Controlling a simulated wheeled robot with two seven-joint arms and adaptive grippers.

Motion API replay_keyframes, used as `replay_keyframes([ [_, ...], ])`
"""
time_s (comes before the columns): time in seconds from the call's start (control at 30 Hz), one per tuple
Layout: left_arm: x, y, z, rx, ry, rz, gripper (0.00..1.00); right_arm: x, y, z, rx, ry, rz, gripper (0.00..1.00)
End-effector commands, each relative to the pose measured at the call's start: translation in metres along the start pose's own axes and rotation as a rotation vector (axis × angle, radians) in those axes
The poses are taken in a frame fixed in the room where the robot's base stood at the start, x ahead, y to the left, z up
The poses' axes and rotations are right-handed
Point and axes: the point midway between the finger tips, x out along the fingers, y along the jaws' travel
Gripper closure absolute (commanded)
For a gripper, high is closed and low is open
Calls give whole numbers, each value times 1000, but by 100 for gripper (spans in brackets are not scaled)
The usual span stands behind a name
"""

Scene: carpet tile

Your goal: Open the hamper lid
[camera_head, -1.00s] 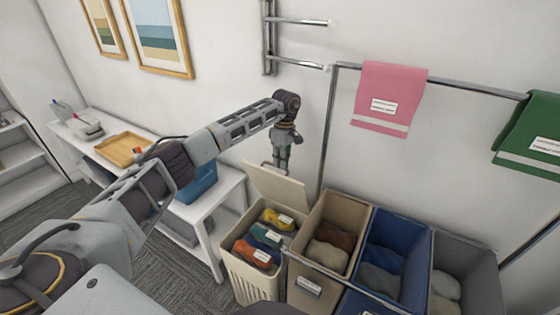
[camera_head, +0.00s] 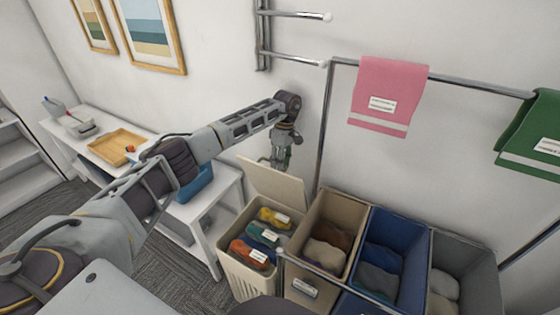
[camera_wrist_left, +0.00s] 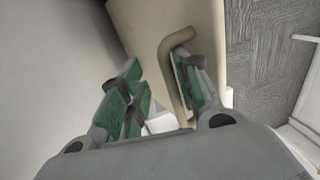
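The cream hamper (camera_head: 238,272) stands at the left end of the row of bins. Its lid (camera_head: 277,187) is raised, standing up and leaning at the hamper's back edge, so the inside shows. My left gripper (camera_head: 281,162) is at the lid's top edge, with its fingertips partly hidden there. In the left wrist view, the green-padded fingers of my left gripper (camera_wrist_left: 155,98) are apart. The lid's curved handle (camera_wrist_left: 168,60) lies between them, close beside the right finger, with a clear gap to the left finger. My right gripper is out of view.
Folded coloured cloths (camera_head: 262,235) lie in the hamper. A tan bin (camera_head: 303,288), a blue bin (camera_head: 391,222) and a grey bin (camera_head: 470,252) stand to its right. A white table (camera_head: 215,206) is to its left. A metal rail (camera_head: 470,80) with towels runs above.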

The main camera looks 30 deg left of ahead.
Motion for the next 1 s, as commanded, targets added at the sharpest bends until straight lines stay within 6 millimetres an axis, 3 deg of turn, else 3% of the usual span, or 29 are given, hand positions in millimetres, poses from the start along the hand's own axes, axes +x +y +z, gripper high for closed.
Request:
replay_keyframes([
  [0.43, -14, 0, -2, -2, 0, 2, 68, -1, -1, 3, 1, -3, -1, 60],
  [1.0, -72, 2, 1, 1, 1, 1, 68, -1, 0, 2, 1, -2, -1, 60],
])
